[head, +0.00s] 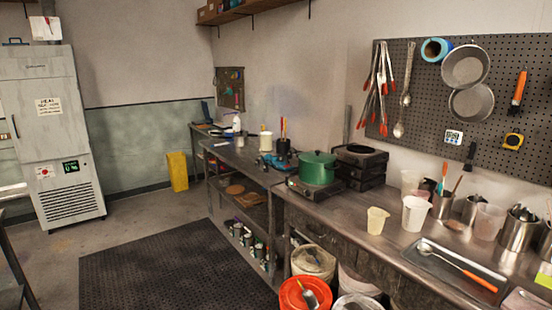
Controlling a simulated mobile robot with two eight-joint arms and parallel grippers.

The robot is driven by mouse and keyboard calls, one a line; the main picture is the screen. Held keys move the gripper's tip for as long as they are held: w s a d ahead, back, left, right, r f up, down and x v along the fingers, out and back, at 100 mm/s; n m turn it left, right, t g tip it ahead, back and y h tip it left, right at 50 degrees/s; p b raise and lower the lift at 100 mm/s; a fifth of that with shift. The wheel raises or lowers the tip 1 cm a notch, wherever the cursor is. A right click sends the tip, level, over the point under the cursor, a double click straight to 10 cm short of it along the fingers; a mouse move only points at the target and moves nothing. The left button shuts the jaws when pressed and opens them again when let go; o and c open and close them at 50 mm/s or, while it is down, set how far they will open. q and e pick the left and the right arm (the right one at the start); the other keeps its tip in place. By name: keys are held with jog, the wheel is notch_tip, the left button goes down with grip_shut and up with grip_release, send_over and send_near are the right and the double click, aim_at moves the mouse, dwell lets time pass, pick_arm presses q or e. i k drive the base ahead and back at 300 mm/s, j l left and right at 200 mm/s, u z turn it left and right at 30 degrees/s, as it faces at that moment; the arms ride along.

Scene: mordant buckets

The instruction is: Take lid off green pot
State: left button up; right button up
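The green pot (316,172) stands upright on a small dark burner (315,189) on the metal workbench, right of the middle of the head view. Its green lid (319,157) is on top, with a small knob at the centre. Neither of my grippers shows in this view, so nothing is seen touching the pot or the lid.
A cream cup (377,221) and a white pitcher (415,213) stand on the bench nearer. Buckets, including an orange one (304,293), sit below. A black floor mat (165,270) lies clear at left.

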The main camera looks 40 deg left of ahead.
aim_at(316, 157)
jog(key=u, duration=1.1)
jog(key=i+j+z, duration=0.1)
jog(key=i+j, duration=0.25)
jog(key=i+j+z, duration=0.15)
jog(key=i+j, duration=0.2)
jog(key=i+j+z, duration=0.1)
jog(key=i+j, duration=0.3)
jog(key=i+j+z, duration=0.15)
jog(key=i+j, duration=0.3)
jog(key=i+j+z, duration=0.1)
jog(key=i+j, duration=0.25)
jog(key=j, duration=0.15)
jog(key=i+j+z, duration=0.15)
jog(key=i+j, duration=0.15)
jog(key=j, duration=0.2)
